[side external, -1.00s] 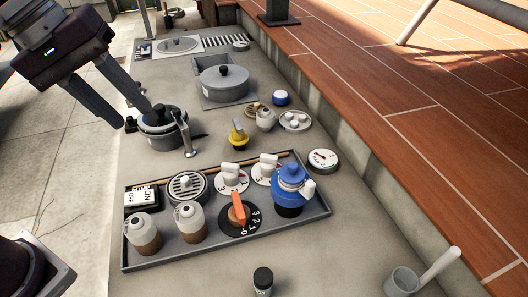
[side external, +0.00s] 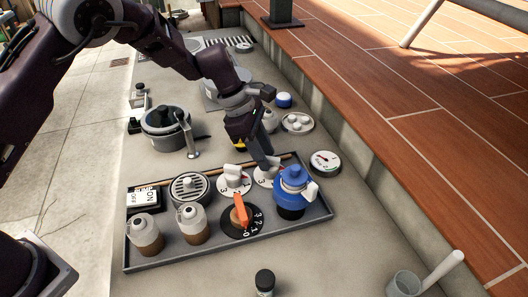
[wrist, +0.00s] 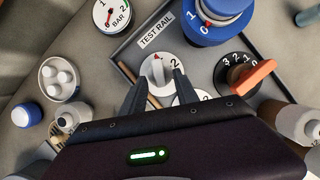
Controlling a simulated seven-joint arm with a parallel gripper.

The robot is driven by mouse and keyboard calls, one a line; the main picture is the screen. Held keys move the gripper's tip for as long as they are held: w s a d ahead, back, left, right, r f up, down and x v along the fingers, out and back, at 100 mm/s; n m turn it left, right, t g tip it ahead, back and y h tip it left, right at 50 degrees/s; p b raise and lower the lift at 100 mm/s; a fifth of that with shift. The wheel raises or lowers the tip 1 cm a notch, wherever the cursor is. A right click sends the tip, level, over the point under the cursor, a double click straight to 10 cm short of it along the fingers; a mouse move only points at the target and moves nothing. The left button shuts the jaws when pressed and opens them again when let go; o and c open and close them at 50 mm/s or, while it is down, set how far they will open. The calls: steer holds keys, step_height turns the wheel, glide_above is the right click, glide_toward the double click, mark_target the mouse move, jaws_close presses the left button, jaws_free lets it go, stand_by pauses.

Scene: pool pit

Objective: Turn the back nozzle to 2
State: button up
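In the wrist view a white knob (wrist: 157,72) on a round white dial lies between and just beyond my fingertips; a red mark shows at its top and a printed 2 to its right. In the side view this dial (side external: 263,181) is mostly hidden by my gripper (side external: 268,164). A second white knob (side external: 234,173) on a numbered dial stands to its left. An orange-handled dial (side external: 241,211) is nearer the front. My gripper (wrist: 160,77) is open, its fingers on either side of the knob; contact cannot be told. Which one is the back nozzle is unlabelled.
A grey tray (side external: 226,245) holds these dials, a blue-topped valve (side external: 292,189), a round grille (side external: 189,188), an ON/OFF switch (side external: 143,199) and two jugs (side external: 193,224). A pressure gauge (side external: 325,162) lies beside the tray. A pot (side external: 163,127) stands behind it.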

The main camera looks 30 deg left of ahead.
jaws_close()
steer(key=shift+m, duration=0.3)
steer(key=m+g, duration=0.1)
steer(key=m, duration=0.1)
steer(key=w+m+g, duration=0.1)
steer(key=m, duration=0.2)
steer(key=shift+f+m, duration=0.1)
steer(key=shift+m, duration=0.2)
steer(key=m+g, duration=0.1)
steer(key=m, duration=0.1)
steer(key=m+g, duration=0.1)
steer(key=m, duration=0.2)
steer(key=shift+w+d+y, duration=0.2)
steer(key=shift+y, duration=0.2)
steer(key=shift+m+g, duration=0.3)
steer(key=shift+m, duration=0.1)
